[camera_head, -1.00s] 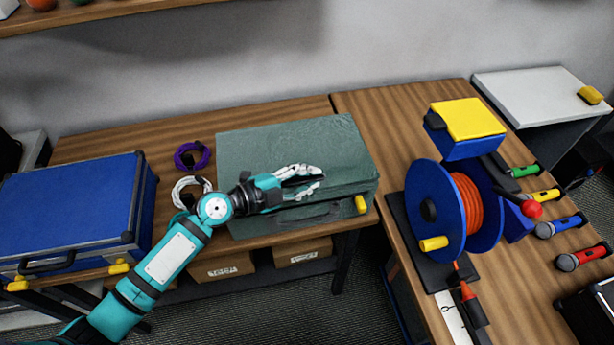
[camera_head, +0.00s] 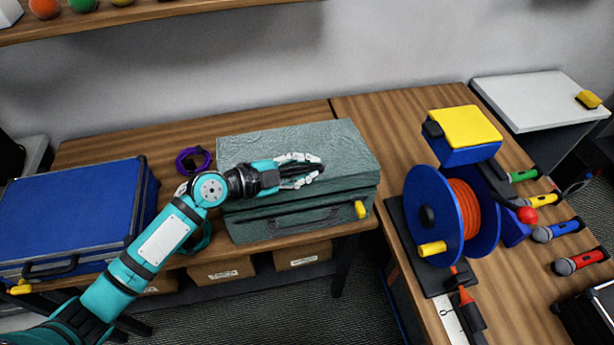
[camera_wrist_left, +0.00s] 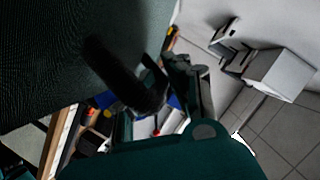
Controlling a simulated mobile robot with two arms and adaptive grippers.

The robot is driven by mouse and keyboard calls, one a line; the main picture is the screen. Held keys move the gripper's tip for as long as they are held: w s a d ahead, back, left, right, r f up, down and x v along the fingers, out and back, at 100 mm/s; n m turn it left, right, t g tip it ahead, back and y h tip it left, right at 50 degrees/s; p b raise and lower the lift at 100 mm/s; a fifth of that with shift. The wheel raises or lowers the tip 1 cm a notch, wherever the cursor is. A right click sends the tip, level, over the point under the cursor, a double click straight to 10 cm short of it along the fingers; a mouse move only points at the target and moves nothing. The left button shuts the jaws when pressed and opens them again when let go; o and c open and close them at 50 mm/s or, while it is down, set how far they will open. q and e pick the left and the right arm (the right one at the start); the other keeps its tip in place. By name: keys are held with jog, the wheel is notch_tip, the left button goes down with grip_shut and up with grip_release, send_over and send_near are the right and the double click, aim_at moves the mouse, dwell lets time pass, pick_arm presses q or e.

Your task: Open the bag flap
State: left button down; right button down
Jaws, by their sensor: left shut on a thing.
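The bag is a grey-green case (camera_head: 345,150) lying on the left wooden table in the head view, with a dark handle (camera_head: 305,220) and a yellow tab (camera_head: 360,209) on its front. Its flap is the broad top, and I cannot tell exactly how far it is raised. My left gripper (camera_head: 318,170) is at the front edge of the flap, shut on it; the fingers hide the grasped part. In the left wrist view, a dark green surface (camera_wrist_left: 45,50), probably the bag, fills the upper left. My right gripper is not in view.
A blue case (camera_head: 70,215) stands to the left, and a purple cable coil (camera_head: 193,160) lies behind my arm. Cardboard boxes (camera_head: 222,270) sit below.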

pick_arm(q)
jog(key=w+a+r+n+g+b, duration=0.1)
jog(key=w+a+r+n+g, duration=0.1)
jog(key=w+r, duration=0.3)
jog(key=shift+w+r+n, duration=0.4)
jog(key=shift+r+n, duration=0.4)
jog(key=shift+r, duration=0.9)
jog(key=c, duration=1.6)
grip_release()
jog(key=v, duration=1.2)
jog(key=shift+f, duration=0.1)
